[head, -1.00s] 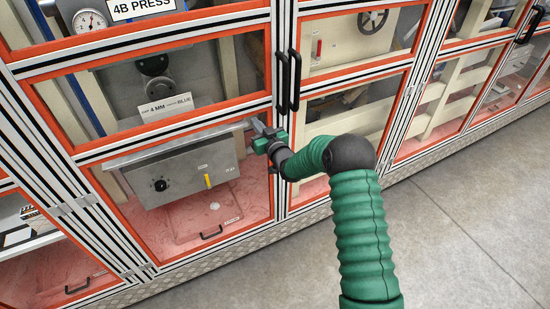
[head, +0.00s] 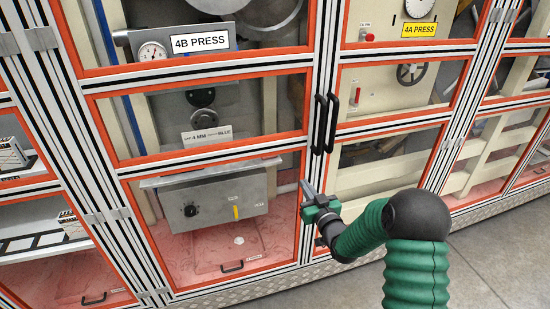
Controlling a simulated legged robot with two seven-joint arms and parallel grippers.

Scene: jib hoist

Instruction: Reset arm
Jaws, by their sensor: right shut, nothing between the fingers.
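My right arm, sleeved in green, comes in from the lower right of the head view. Its right gripper (head: 306,188) is shut and empty. It shows in front of the cabinet's lower middle frame, just right of the grey control box (head: 215,205) and below the black door handles (head: 326,125). I cannot tell whether the fingertips touch the frame. My left gripper is out of view.
An orange-framed cabinet with clear doors fills the view. The 4B PRESS sign (head: 200,42) is at upper left, the yellow 4A PRESS sign (head: 419,30) at upper right. Bare grey floor (head: 490,262) lies at lower right.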

